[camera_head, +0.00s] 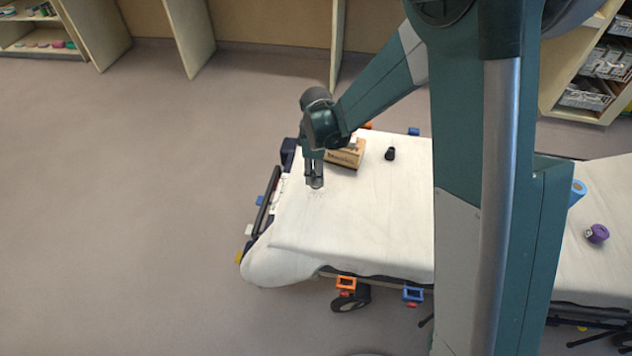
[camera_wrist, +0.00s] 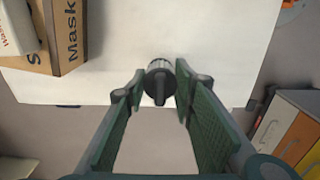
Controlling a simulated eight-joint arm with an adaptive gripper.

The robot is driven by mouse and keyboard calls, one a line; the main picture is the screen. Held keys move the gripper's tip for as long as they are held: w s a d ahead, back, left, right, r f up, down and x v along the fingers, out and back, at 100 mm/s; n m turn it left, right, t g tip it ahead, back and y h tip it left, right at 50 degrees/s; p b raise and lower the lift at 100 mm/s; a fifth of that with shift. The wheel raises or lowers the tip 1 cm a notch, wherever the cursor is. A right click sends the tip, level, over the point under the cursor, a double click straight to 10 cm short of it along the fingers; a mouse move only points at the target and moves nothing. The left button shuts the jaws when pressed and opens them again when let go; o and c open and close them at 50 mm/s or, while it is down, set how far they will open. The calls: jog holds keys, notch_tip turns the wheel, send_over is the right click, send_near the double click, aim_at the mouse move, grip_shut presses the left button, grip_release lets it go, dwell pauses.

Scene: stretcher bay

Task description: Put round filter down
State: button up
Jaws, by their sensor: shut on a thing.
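The round filter (camera_wrist: 158,80) is a small dark cylinder with a paler grey rim and a ridge across its near face. It sits between my fingertips in the wrist view. My gripper (camera_head: 316,184) is shut on it, over the left end of the white-covered stretcher (camera_head: 370,225). In the head view the filter is mostly hidden by the fingers. In the wrist view my gripper (camera_wrist: 160,88) is close to the stretcher's end edge. I cannot tell whether the filter touches the sheet.
A cardboard mask box (camera_head: 345,153) stands just beyond my gripper, and it shows at upper left in the wrist view (camera_wrist: 68,35). A small black item (camera_head: 390,153) stands right of it. A purple roll (camera_head: 597,233) lies far right. The sheet's near-left part is clear.

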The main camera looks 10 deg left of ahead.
jog(key=shift+f+b, duration=0.5)
jog(key=shift+f, duration=1.35)
jog(key=shift+f, duration=0.15)
jog(key=o, duration=0.9)
notch_tip(320, 180, up, 12)
jog(key=p, duration=0.2)
jog(key=shift+r+p, duration=0.2)
jog(key=shift+p, duration=0.1)
jog(key=shift+d, duration=0.1)
